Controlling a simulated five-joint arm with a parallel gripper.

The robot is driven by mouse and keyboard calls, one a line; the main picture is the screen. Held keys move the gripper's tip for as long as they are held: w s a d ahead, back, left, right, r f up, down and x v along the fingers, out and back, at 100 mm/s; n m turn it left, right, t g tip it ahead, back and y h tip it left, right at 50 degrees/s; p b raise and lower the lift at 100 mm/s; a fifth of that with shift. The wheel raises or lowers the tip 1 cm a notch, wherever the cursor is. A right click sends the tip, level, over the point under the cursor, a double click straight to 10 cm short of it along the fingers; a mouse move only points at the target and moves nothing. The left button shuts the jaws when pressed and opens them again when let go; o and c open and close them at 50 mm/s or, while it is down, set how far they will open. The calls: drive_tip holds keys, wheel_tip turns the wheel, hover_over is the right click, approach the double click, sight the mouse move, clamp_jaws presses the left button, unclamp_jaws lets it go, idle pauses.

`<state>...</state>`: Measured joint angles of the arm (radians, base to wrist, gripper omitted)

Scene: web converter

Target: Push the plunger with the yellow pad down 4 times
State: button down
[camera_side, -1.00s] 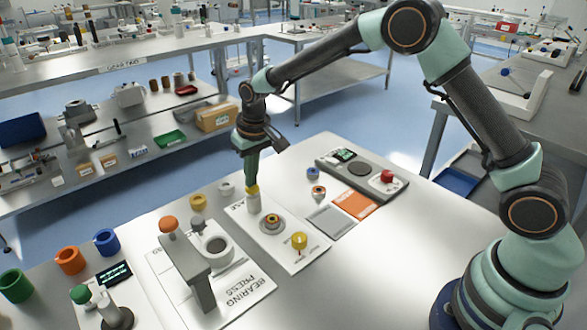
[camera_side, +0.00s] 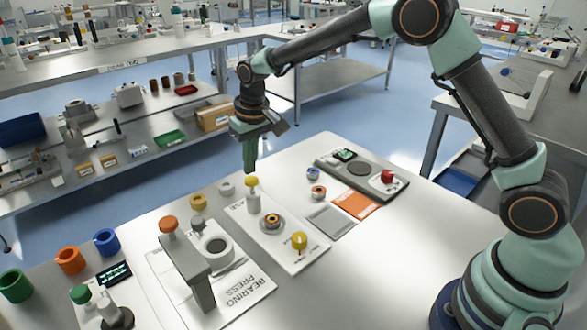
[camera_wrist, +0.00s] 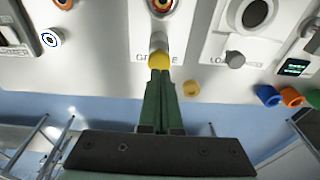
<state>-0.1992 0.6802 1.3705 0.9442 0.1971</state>
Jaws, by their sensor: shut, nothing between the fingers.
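The plunger's yellow pad (camera_side: 252,182) sits on top of a pale upright post (camera_side: 254,203) at the left end of a white plate. The pad stands raised, with a thin stem showing below it. My gripper (camera_side: 250,170) is shut and empty, pointing down just above the pad. In the wrist view the yellow pad (camera_wrist: 159,61) shows right at the tips of my gripper (camera_wrist: 160,76). I cannot tell whether the tips touch it or hang slightly clear. The pale post shows partly beyond the pad in the wrist view.
On the same plate are a round fixture with a ring (camera_side: 271,222) and a yellow knob (camera_side: 299,241). A bearing press with an orange knob (camera_side: 168,223) stands to the left. A red button (camera_side: 387,176) is on a grey box at the right. The front right tabletop is clear.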

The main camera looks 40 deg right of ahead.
idle(0.4)
wheel_tip(320, 180, up, 6)
idle(0.6)
drive_tip(key=s+d+r+t, duration=0.2)
drive_tip(key=s+d+r, duration=0.5)
drive_tip(key=s+r, duration=0.3)
drive_tip(key=s+d+f+t, duration=0.1)
drive_tip(key=s, duration=0.5)
drive_tip(key=s+d+f+t, duration=0.1)
drive_tip(key=s+d+f, duration=0.1)
drive_tip(key=s, duration=0.5)
drive_tip(key=shift+s+d, duration=0.25)
drive_tip(key=shift+s, duration=0.05)
